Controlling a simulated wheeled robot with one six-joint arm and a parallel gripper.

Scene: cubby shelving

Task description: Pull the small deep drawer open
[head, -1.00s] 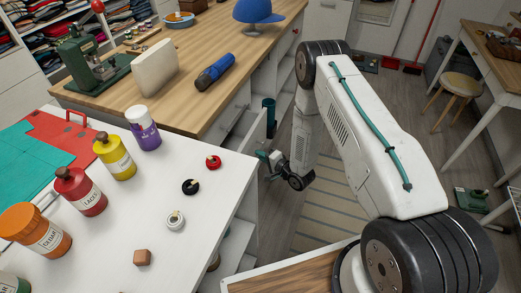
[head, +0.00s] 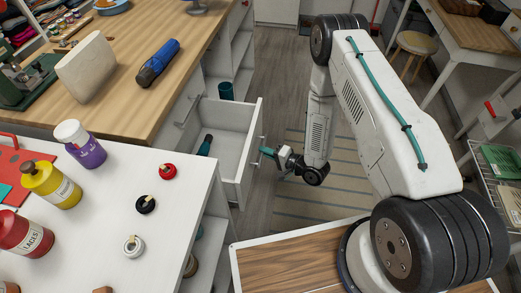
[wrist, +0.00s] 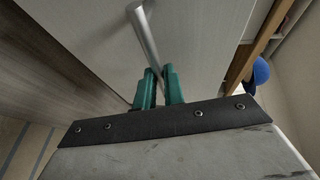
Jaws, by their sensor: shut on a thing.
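The small deep drawer (head: 247,150) is white and stands pulled out from the cabinet under the wooden worktop in the head view. Its open top shows a pale, deep interior. My gripper (head: 267,152) is at the outer face of the drawer front. In the wrist view its teal fingers (wrist: 159,88) are shut on the grey bar handle (wrist: 145,38) of the drawer. The far end of the handle runs up along the pale front panel.
A white table (head: 110,215) with bottles and small rings stands at the near left. A teal cup (head: 226,91) shows just beyond the drawer. A striped rug (head: 335,190) lies on the floor to the right. A stool (head: 417,43) stands farther back.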

